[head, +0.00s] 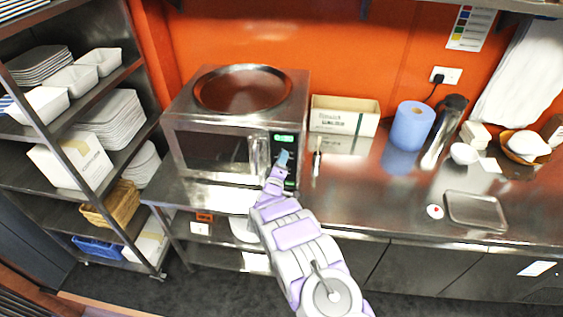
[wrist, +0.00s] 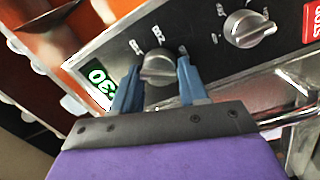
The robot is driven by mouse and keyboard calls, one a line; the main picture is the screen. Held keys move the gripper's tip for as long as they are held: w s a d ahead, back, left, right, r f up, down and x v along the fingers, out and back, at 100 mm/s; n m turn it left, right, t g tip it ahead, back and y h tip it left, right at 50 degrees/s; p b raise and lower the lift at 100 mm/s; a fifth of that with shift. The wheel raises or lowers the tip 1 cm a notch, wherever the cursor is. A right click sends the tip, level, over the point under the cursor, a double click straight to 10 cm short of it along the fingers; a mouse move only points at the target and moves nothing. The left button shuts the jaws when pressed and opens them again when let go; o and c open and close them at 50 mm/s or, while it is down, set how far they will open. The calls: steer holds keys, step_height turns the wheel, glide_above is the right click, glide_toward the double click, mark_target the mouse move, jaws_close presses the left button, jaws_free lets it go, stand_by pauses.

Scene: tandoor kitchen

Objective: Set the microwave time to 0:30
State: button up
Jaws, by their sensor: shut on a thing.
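The microwave (head: 205,145) is a steel box on the counter, its control panel on the right of its front. In the wrist view my gripper (wrist: 158,82) has its blue fingers on either side of a silver knob (wrist: 158,66) and is shut on it. A second knob (wrist: 247,28) stands free on the panel, beside a red label (wrist: 312,20). The green display (wrist: 98,78) shows digits that look like 30; my left finger partly covers it. In the head view the display (head: 284,137) is too small to read, and my gripper (head: 281,161) is at the panel below it.
A round metal tray (head: 243,90) lies on top of the microwave. A white box (head: 345,115) and a blue paper roll (head: 408,126) stand to its right on the steel counter (head: 370,195). A shelf rack with dishes (head: 110,118) is close on the left.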

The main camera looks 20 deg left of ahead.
steer(key=shift+s+f, duration=0.1)
steer(key=shift+f, duration=0.3)
steer(key=o, duration=0.7)
steer(key=shift+o, duration=1.4)
steer(key=shift+a, duration=0.15)
steer(key=shift+o, duration=0.2)
steer(key=shift+r, duration=0.2)
steer(key=s+d+f, duration=0.1)
steer(key=s+d, duration=0.1)
steer(key=s, duration=1.4)
steer(key=shift+s+d+b, duration=0.25)
steer(key=shift+s+b, duration=0.15)
